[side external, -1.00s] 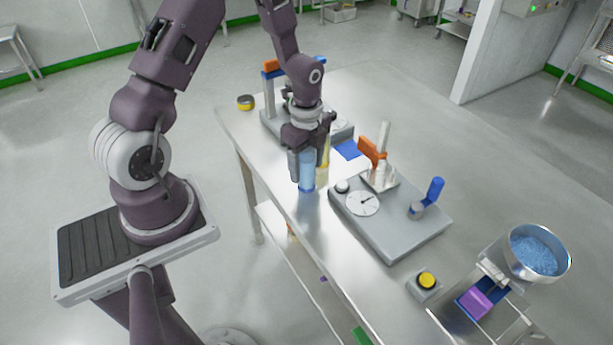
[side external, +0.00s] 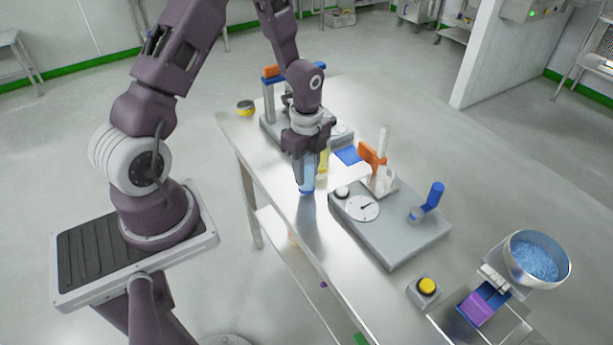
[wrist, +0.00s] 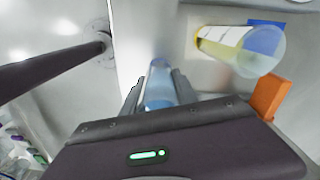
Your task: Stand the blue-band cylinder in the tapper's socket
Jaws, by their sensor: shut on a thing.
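My gripper (side external: 303,168) is shut on the blue-band cylinder (side external: 308,182), a clear upright tube with blue in it, near the table's left edge. The wrist view shows the cylinder (wrist: 159,85) between the two fingers (wrist: 158,92). Its lower end is at or close to the tabletop; I cannot tell if it touches. The near tapper (side external: 385,232), a grey base with a dial, an orange tab and a blue post, lies to the right of my gripper. A second grey tapper-like unit (side external: 268,118) stands behind, partly hidden by my arm. I cannot make out an empty socket clearly.
A yellow-band cylinder (side external: 324,160) stands just behind my gripper, close to it; it also shows in the wrist view (wrist: 215,40). A blue pad (side external: 348,155) lies beyond. A yellow button box (side external: 426,287) and a bowl of blue granules (side external: 535,260) stand front right.

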